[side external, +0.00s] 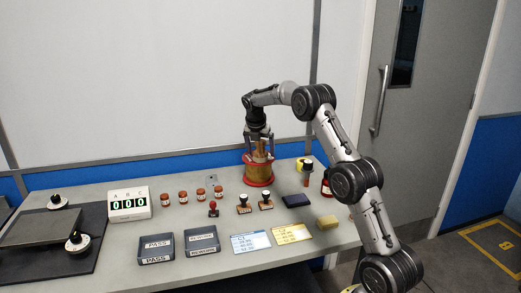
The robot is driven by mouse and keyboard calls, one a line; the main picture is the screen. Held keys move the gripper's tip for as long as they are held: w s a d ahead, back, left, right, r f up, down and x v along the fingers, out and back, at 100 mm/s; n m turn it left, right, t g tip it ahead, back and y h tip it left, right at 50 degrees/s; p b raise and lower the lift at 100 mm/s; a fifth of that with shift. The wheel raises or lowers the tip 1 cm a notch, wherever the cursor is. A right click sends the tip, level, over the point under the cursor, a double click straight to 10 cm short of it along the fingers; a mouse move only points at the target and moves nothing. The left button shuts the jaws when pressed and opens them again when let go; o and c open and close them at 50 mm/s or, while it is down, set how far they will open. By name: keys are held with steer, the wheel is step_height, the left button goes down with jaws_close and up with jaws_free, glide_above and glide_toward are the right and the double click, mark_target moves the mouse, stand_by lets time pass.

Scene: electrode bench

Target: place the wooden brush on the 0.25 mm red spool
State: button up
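The spool (257,175) with red flanges and a copper-brown winding stands upright at the back of the bench in the side external view. The wooden brush (260,148) is a small brown upright shape above the spool's top. My gripper (260,153) points down over the spool, with its fingers on either side of the brush. The picture is too small to show whether the fingers touch the brush, or whether its lower end rests on the spool. The spool's size label cannot be read.
Several small red-brown jars (201,194) stand left of the spool. PASS (157,258) and a second dark tray (202,251) are at the front. A dark red jar (326,188) stands right, near my arm.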

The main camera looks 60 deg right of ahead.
steer(key=v, duration=1.2)
steer(key=s+a+r+m+t, duration=0.1)
steer(key=s+a+r+m, duration=0.2)
steer(key=a, duration=0.4)
steer(key=s+a+r+m+t+y, duration=0.1)
steer(key=s+a+r+m, duration=0.15)
steer(key=s+a, duration=0.3)
steer(key=s+a+r+m+t, duration=0.1)
steer(key=s+a+m, duration=0.25)
steer(key=a, duration=0.45)
steer(key=s+a+f+m+y, duration=0.1)
steer(key=s+a+f+m, duration=0.2)
steer(key=s, duration=0.3)
steer(key=s+a+f+m+t+y, duration=0.1)
steer(key=s+a+f+m, duration=0.2)
steer(key=s+a+m, duration=0.2)
steer(key=s+a+f+m+y, duration=0.1)
steer(key=s+a+f+m, duration=0.2)
steer(key=s, duration=0.5)
steer(key=shift+s+a+m+t, duration=0.15)
steer(key=shift+a+m, duration=0.05)
steer(key=shift+a, duration=0.25)
steer(key=shift+s+a+m+t, duration=0.15)
steer(key=shift+a+m, duration=0.05)
steer(key=shift+a, duration=0.25)
